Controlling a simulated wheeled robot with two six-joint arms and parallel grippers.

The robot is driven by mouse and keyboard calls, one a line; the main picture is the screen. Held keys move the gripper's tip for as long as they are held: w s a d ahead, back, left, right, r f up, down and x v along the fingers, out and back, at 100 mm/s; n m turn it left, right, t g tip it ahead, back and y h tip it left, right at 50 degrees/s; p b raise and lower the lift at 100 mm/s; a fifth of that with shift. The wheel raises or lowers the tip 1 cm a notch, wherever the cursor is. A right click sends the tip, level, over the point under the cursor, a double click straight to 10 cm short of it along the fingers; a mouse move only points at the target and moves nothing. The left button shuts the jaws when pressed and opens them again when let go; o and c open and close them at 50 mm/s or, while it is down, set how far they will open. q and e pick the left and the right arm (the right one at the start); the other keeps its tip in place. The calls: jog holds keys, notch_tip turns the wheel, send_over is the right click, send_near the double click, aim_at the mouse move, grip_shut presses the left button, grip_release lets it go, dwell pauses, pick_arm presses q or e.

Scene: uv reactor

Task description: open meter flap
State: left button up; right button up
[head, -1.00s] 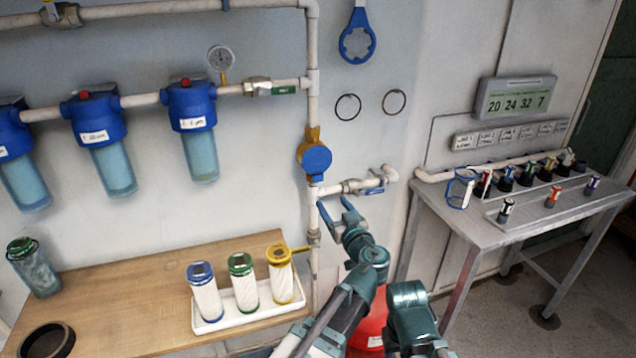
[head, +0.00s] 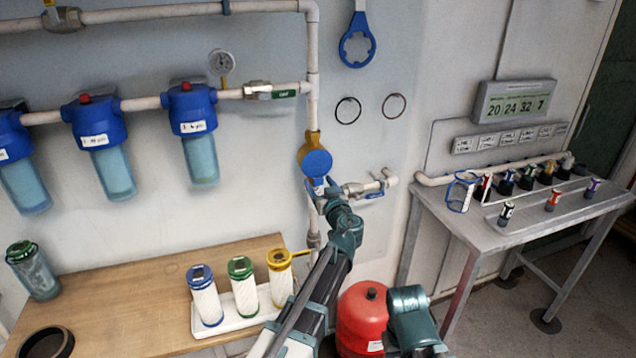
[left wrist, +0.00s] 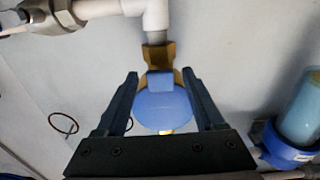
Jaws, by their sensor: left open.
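The meter has a round blue flap (head: 316,162) on a brass body (head: 312,138) on the vertical pipe. The flap lies over the meter's face, closed. My left gripper (head: 323,186) is just below and in front of the flap in the head view, partly hiding the pipe there. In the left wrist view, which is upside down, the flap (left wrist: 161,107) sits between the two open fingers (left wrist: 159,76), one on each side. A small blue tab shows on the flap's edge. I cannot tell whether a finger touches it. My right gripper is not seen.
A side pipe with a valve (head: 362,188) juts out right of the meter. Filter cartridges (head: 241,282) stand in a white tray on the wooden bench (head: 130,310). A red tank (head: 362,315) stands below. A metal table (head: 480,222) is at the right.

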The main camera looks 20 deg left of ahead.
pick_arm(q)
jog(key=shift+w+a, duration=0.4)
jog(key=shift+w, duration=0.2)
jog(key=shift+c, duration=0.2)
grip_shut()
dwell(1.0)
